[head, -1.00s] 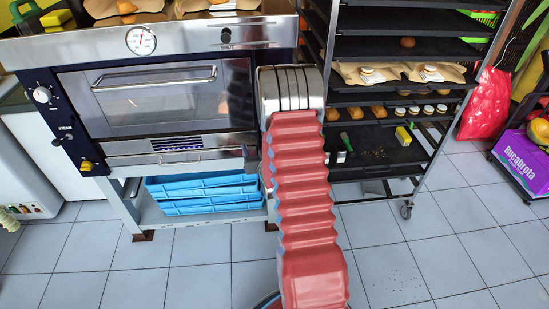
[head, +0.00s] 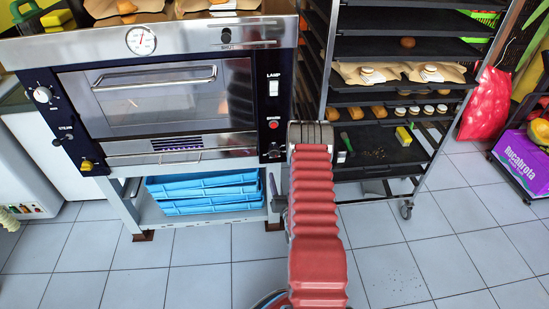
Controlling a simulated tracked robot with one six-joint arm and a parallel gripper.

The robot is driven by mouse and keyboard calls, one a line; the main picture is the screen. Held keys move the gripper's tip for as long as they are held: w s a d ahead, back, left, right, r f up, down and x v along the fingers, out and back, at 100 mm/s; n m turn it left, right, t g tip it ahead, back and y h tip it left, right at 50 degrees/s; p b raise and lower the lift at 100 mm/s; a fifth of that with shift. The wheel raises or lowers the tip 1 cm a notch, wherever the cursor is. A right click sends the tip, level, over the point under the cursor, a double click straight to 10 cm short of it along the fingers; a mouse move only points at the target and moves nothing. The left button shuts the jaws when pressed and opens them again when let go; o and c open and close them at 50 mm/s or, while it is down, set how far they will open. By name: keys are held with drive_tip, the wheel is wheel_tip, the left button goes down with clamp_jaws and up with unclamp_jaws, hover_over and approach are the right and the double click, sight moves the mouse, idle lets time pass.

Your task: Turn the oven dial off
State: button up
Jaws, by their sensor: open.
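The oven (head: 155,95) stands at the left in the head view. A round dial (head: 42,95) with a pale face sits on its dark left panel; its setting is too small to read. A black knob (head: 226,37) is on the steel top strip, beside a round gauge (head: 141,40) with a red needle.
The right panel carries a lamp switch (head: 274,87) and a red button (head: 274,124). A yellow knob (head: 86,165) is low on the left panel. Blue crates (head: 205,190) lie under the oven. A wheeled rack (head: 385,47) stands right. Tiled floor (head: 200,260) in front is clear.

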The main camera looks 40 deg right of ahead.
sight(274, 154)
drive_tip(key=shift+w, duration=0.15)
drive_tip(key=x, duration=1.3)
drive_tip(key=shift+w+d, duration=0.15)
drive_tip(key=shift+w, duration=0.1)
drive_tip(key=shift+c, duration=0.5)
drive_tip(key=c, duration=0.9)
drive_tip(key=shift+c, duration=0.3)
